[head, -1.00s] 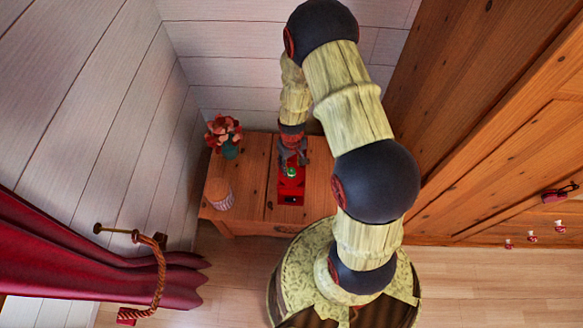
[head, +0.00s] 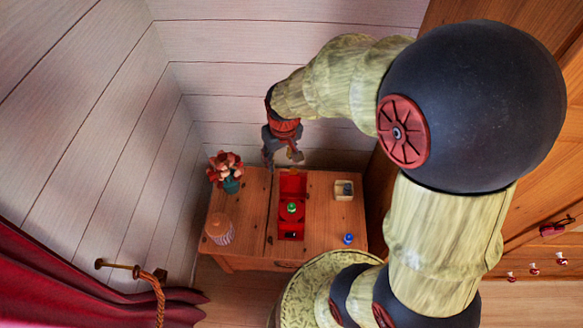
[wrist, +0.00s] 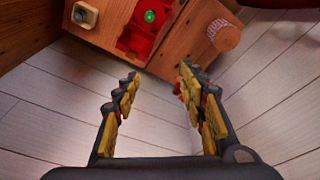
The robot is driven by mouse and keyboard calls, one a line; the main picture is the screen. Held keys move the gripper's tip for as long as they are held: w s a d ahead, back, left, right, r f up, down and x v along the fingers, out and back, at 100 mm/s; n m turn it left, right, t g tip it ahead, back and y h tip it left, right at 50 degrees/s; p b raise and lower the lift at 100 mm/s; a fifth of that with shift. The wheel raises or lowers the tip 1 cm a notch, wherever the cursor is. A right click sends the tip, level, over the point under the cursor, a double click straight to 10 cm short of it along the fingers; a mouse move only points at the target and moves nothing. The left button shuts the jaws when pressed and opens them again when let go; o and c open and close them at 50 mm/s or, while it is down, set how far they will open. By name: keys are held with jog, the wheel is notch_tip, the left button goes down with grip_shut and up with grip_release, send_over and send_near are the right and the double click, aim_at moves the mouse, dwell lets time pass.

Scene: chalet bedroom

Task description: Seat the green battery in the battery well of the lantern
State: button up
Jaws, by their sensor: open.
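The red lantern (head: 291,184) lies on the wooden cabinet top, and the wrist view shows part of it at the top (wrist: 160,14). The green battery (head: 291,208) sits within the red lantern, with only its round green top showing; it also shows in the wrist view (wrist: 150,16). I cannot tell how deep it sits. My gripper (head: 282,160) is above and behind the lantern, clear of the battery. In the wrist view its fingers (wrist: 158,88) are spread apart with nothing between them.
On the cabinet (head: 325,225) stand a potted flower (head: 226,172) and a striped-sided orange object (head: 220,228) at left. At right are a pale tray (head: 344,197) with a grey item and a small blue object (head: 348,239). White plank walls are close behind my gripper.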

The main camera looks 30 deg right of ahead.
jog(key=s+a+r+t, duration=0.1)
jog(key=s+a+r, duration=0.1)
jog(key=s+r, duration=0.6)
jog(key=s+a+r+t, duration=0.2)
jog(key=s+a+r, duration=0.1)
jog(key=s+r, duration=0.5)
notch_tip(320, 180, up, 3)
jog(key=shift+a+f, duration=0.1)
jog(key=shift+a, duration=0.05)
